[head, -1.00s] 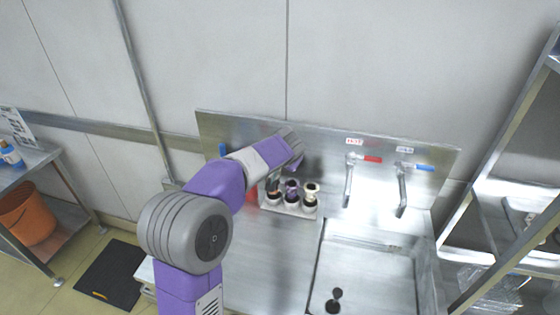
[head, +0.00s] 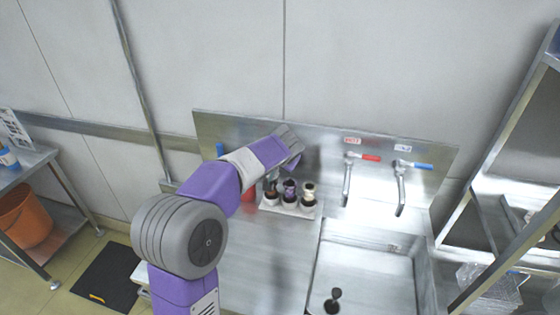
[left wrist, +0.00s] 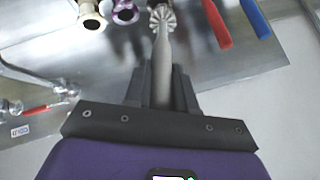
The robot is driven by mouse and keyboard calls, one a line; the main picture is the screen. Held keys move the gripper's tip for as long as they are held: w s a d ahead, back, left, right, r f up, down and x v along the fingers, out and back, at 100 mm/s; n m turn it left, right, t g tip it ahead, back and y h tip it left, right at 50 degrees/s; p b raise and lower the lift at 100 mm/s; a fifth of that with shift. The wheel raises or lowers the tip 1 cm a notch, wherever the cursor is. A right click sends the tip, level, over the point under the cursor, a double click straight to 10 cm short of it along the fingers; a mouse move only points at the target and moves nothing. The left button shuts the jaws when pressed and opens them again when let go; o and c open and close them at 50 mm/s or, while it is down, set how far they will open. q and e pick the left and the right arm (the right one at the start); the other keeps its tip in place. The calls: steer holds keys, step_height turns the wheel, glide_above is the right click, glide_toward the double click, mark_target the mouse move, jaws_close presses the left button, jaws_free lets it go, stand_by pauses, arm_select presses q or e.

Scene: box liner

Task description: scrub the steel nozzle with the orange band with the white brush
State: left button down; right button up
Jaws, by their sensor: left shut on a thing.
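My left gripper (left wrist: 161,88) is shut on the pale grey-white handle of the white brush (left wrist: 162,50). The brush's round, ridged head points away from the fingers, toward the row of nozzles. In the head view my left gripper (head: 297,155) is above the holder, near its back. The nozzle at the left of the row (head: 270,192) looks dark, with a hint of orange. It seems to be the steel one with the orange band. In the left wrist view the brush head covers most of that spot, so I cannot tell whether they touch. My right gripper is out of view.
A purple-banded nozzle (head: 290,190) and a brass-coloured nozzle (head: 308,194) share the white holder (head: 288,209). A red handle (left wrist: 217,22) and a blue handle (left wrist: 255,18) are beside the brush. Two taps (head: 348,182) and a sink (head: 365,265) are right of the holder.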

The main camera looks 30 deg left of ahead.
arm_select(q)
steer(key=shift+s+d+f+b, duration=0.2)
steer(key=shift+s+b, duration=0.2)
steer(key=shift+s, duration=0.15)
steer(key=shift+s+r, duration=0.1)
steer(key=shift+s, duration=0.1)
steer(key=shift+w+a+r+p, duration=0.1)
steer(key=shift+w+a+p, duration=0.1)
steer(key=shift+w+p, duration=0.3)
steer(key=shift+w+a+p, duration=0.15)
steer(key=shift+w+p, duration=0.25)
steer(key=shift+w, duration=0.25)
steer(key=shift+w+a+p, duration=0.15)
steer(key=shift+w+p, duration=0.2)
steer(key=shift+w, duration=0.3)
